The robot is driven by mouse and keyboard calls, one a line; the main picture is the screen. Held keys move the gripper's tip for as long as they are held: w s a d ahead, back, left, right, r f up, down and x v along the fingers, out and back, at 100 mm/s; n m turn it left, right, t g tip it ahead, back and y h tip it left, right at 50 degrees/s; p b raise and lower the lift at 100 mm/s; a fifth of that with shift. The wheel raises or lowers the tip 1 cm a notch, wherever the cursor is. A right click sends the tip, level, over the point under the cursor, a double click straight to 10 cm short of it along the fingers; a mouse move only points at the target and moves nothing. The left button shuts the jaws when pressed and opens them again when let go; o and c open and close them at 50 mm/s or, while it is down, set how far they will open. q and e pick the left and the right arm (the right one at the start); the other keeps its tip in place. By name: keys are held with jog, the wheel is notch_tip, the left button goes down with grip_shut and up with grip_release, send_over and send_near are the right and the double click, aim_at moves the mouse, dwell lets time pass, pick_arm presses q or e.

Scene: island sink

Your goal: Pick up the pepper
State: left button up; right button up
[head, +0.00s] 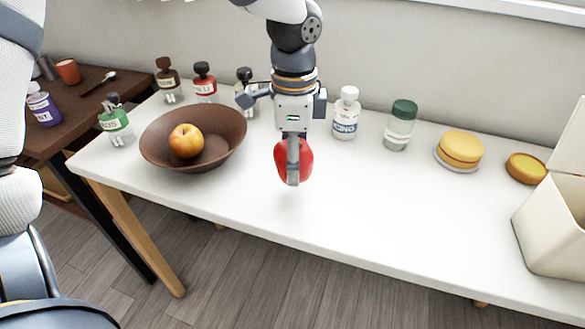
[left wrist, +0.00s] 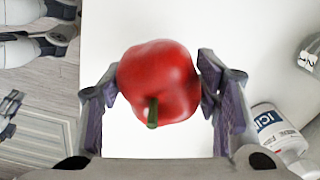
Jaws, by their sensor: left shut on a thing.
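A red pepper (head: 306,160) with a green stem is at the middle of the white table (head: 390,215), right of the brown bowl. My left gripper (head: 293,172) points down and is shut on the pepper. A finger hides part of the pepper in the head view. In the left wrist view the pepper (left wrist: 158,80) sits between the two purple-padded fingers (left wrist: 160,95), stem toward the camera. I cannot tell whether the pepper touches the table. My right gripper is not in view.
A brown bowl (head: 165,158) holds an orange-yellow fruit (head: 186,141). Several bottles and jars stand along the table's back, including a white bottle (head: 346,113) and a green-lidded jar (head: 399,126). A burger-like stack (head: 460,149) and cream box (head: 555,225) are right. The front middle is clear.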

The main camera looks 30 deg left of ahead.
pick_arm(q)
jog(key=s+d+r, duration=0.7)
jog(key=d+r, duration=0.2)
jog(key=d, duration=0.3)
jog(key=shift+s+r+p, duration=0.15)
jog(key=shift+r+p, duration=0.2)
jog(key=shift+p, duration=0.05)
